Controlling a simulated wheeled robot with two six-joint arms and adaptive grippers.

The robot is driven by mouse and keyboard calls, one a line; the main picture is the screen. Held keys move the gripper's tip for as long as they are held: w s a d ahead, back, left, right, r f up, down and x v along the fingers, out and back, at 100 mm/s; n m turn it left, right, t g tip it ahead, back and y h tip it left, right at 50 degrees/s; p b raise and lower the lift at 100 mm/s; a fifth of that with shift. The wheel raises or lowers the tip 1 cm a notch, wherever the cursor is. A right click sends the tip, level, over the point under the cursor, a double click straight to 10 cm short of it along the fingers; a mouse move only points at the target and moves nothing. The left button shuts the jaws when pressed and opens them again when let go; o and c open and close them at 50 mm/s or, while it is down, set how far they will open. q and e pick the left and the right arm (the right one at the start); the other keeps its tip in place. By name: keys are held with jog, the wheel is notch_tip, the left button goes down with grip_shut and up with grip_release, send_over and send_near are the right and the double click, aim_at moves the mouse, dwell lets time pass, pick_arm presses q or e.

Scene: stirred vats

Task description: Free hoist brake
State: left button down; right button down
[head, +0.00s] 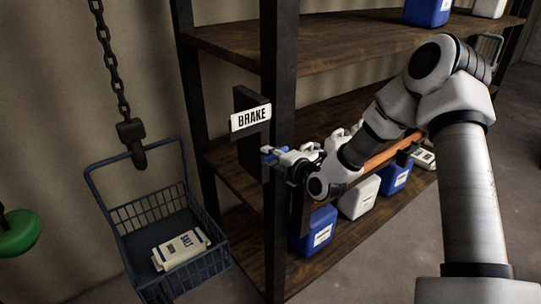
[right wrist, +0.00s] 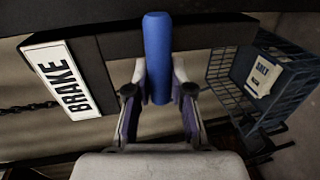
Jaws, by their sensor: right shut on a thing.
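The white BRAKE sign (head: 250,117) is on a dark bracket at the shelf's front post; it also shows in the right wrist view (right wrist: 62,79). A blue brake handle (right wrist: 157,50) stands out close by the sign. My right gripper (right wrist: 158,88) is shut on this handle, with one finger on each side of it. In the head view the right gripper (head: 274,158) is at the post, just below the sign, and hides most of the handle. The hoist chain (head: 112,62) ends in a dark hook (head: 132,146) at the blue basket's handle (head: 104,166). My left gripper is not in view.
The blue wire basket (head: 222,257) holds a white SALT bag (head: 181,249). A green round thing (head: 18,234) is at the left edge. The wooden shelf (head: 262,250) behind the post carries blue jugs (head: 316,230) and a white jug (head: 359,198). Bare floor (head: 375,262) is at the lower right.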

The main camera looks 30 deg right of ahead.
dwell(0.3)
jog(key=c, duration=1)
grip_release()
jog(key=shift+v, duration=6)
jog(key=shift+w+f, duration=0.1)
